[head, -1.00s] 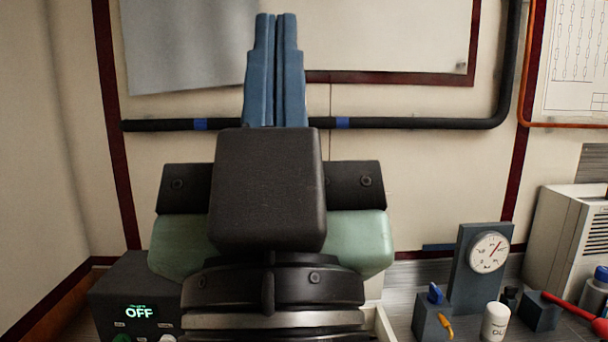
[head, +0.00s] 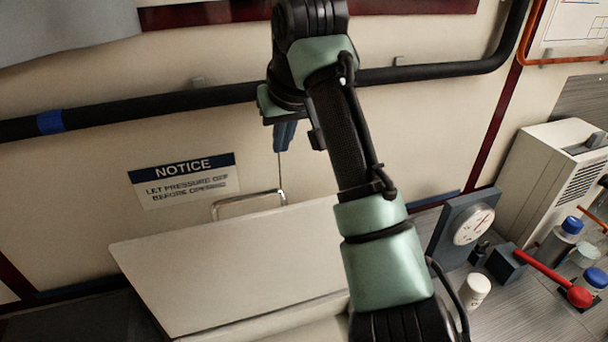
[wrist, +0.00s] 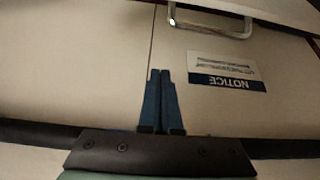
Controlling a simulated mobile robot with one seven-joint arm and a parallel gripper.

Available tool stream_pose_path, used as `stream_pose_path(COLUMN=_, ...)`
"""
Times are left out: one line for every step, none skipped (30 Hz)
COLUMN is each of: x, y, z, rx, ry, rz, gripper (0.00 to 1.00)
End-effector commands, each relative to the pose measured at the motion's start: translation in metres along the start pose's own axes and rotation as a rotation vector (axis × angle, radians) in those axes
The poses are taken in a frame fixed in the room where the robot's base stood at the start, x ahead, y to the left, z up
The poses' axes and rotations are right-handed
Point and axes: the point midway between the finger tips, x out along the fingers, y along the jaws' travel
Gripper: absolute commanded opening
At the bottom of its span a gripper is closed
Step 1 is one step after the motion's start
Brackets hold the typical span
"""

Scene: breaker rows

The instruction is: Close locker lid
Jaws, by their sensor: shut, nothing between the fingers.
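The locker lid (head: 225,265) is a pale cream panel, raised and tilted open in the lower middle of the head view. A metal bar handle (head: 248,203) stands at its upper edge. My gripper (head: 283,146) is above and behind that edge, near the wall, with its blue fingers pointing down. The fingers are together and empty, apart from the handle. In the wrist view, my gripper (wrist: 160,72) shows shut, with the handle (wrist: 210,30) beyond the tips and the lid (wrist: 285,9) at the top edge. The locker's inside is mostly hidden by the lid and my arm.
A black pipe (head: 180,106) runs along the wall behind my gripper. A notice sign (head: 185,181) is on the wall left of it. At right stand a gauge block (head: 452,232), a white bottle (head: 475,291), a red-handled lever (head: 545,270) and a pale vented box (head: 550,180).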

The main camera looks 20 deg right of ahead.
Motion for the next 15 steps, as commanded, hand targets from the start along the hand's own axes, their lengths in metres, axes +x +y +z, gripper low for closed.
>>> stream_pose_path(x=-0.007, y=0.014, z=0.005, rx=0.018, ry=-0.053, rz=0.011, gripper=0.0)
stream_pose_path(x=-0.008, y=0.018, z=0.009, rx=0.025, ry=-0.079, rz=0.012, gripper=0.0)
stream_pose_path(x=-0.01, y=0.024, z=0.013, rx=0.033, ry=-0.105, rz=0.015, gripper=0.0)
stream_pose_path(x=-0.011, y=0.027, z=0.015, rx=0.038, ry=-0.122, rz=0.017, gripper=0.0)
stream_pose_path(x=-0.011, y=0.029, z=0.017, rx=0.042, ry=-0.134, rz=0.017, gripper=0.0)
stream_pose_path(x=-0.01, y=0.03, z=0.019, rx=0.044, ry=-0.145, rz=0.016, gripper=0.0)
stream_pose_path(x=-0.009, y=0.031, z=0.02, rx=0.046, ry=-0.15, rz=0.016, gripper=0.0)
stream_pose_path(x=-0.007, y=0.032, z=0.021, rx=0.047, ry=-0.154, rz=0.016, gripper=0.0)
stream_pose_path(x=-0.003, y=0.032, z=0.022, rx=0.047, ry=-0.157, rz=0.016, gripper=0.0)
stream_pose_path(x=0.001, y=0.032, z=0.023, rx=0.047, ry=-0.156, rz=0.016, gripper=0.0)
stream_pose_path(x=0.005, y=0.032, z=0.023, rx=0.047, ry=-0.156, rz=0.015, gripper=0.0)
stream_pose_path(x=0.012, y=0.032, z=0.025, rx=0.047, ry=-0.156, rz=0.015, gripper=0.0)
stream_pose_path(x=0.017, y=0.032, z=0.025, rx=0.047, ry=-0.156, rz=0.015, gripper=0.0)
stream_pose_path(x=0.023, y=0.032, z=0.026, rx=0.047, ry=-0.156, rz=0.015, gripper=0.0)
stream_pose_path(x=0.031, y=0.032, z=0.027, rx=0.047, ry=-0.157, rz=0.015, gripper=0.0)
